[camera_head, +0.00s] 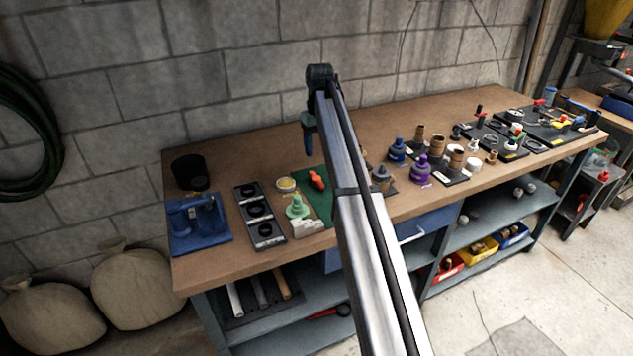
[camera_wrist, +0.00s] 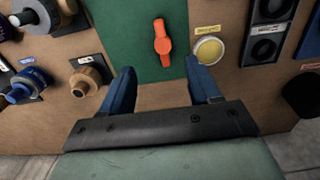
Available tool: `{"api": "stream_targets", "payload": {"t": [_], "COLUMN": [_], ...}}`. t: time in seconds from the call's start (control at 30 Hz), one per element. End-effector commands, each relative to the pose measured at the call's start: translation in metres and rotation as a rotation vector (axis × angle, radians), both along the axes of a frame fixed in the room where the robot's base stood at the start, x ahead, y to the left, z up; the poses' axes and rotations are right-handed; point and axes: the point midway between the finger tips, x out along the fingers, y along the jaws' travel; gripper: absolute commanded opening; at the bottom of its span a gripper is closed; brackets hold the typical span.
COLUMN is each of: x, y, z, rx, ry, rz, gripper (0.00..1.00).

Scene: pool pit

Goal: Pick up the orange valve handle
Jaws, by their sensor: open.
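The orange valve handle (camera_head: 317,180) lies on a green mat (camera_head: 318,202) on the workbench. In the wrist view the handle (camera_wrist: 162,41) is a flat orange bar with a rounder middle, lying lengthwise on the green mat (camera_wrist: 135,35). My gripper (camera_wrist: 162,80) is open and empty, its two blue fingers apart. The handle shows beyond the fingertips, near the middle of the gap. In the head view my gripper (camera_head: 307,135) hangs from the arm's end above the bench, and the handle stays apart from it.
A round yellow-topped piece (camera_wrist: 209,50) lies just right of the handle. A brass fitting (camera_wrist: 86,80) sits to the left. A black tray with round recesses (camera_head: 258,212), a green fitting (camera_head: 297,207) and a purple fitting (camera_head: 420,168) stand on the workbench (camera_head: 232,148). A black cup (camera_head: 190,172) stands at left.

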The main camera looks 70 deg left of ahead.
Motion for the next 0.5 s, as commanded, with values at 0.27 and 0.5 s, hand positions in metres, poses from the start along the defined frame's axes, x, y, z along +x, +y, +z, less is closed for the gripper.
{"api": "stream_targets", "payload": {"t": [0.27,0.5], "x": [0.000,0.001], "y": [-0.001,-0.001], "z": [-0.046,-0.074], "rx": [0.000,0.001], "ry": [-0.002,-0.003], "rz": [0.000,0.001], "gripper": [0.62,0.62]}}
